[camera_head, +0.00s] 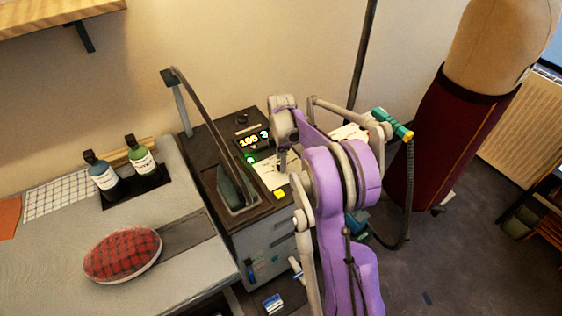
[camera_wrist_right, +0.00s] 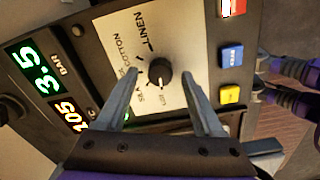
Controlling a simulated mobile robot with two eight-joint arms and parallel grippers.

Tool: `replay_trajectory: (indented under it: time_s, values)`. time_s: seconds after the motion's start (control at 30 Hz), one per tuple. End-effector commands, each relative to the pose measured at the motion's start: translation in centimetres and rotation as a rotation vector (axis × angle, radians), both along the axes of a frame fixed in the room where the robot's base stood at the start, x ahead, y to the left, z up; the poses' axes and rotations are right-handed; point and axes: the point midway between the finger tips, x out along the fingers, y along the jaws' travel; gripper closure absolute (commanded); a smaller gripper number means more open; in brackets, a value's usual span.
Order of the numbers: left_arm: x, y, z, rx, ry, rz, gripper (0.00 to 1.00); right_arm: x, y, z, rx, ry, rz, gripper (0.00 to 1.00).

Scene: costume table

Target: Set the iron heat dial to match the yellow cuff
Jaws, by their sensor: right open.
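The heat dial (camera_wrist_right: 160,73) is a small dark round knob on a white label plate (camera_wrist_right: 150,38) marked with fabric words, including COTTON and LINEN. Its exact setting is too small to tell. My right gripper (camera_wrist_right: 161,80) is open, one finger on each side of the dial, with small gaps visible. In the head view my right gripper (camera_head: 284,160) is over the control panel and hides the dial. A teal handle (camera_head: 385,118) carries a yellow end piece (camera_head: 403,133); I cannot tell whether this is the yellow cuff. My left gripper is not in view.
Lit green and amber displays (camera_wrist_right: 40,75) and blue (camera_wrist_right: 232,54) and yellow (camera_wrist_right: 229,95) buttons flank the dial. A dress form (camera_head: 450,140) stands right.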

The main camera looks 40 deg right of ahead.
Motion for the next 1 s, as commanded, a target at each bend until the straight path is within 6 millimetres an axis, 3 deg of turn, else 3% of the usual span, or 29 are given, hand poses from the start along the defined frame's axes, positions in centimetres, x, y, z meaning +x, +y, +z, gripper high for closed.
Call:
replay_trajectory:
  time_s: [0.4,0.8,1.0]
  values:
    - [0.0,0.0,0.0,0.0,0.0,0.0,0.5,0.02,0.0,-0.94,0.0,0.0,0.0,0.31]
    - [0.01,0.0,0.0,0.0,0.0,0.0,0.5,0.02,-0.01,-0.91,0.0,-0.001,0.0,1.0]
    - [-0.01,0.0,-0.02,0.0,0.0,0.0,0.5,0.02,-0.01,-0.91,0.0,-0.001,-0.004,1.0]
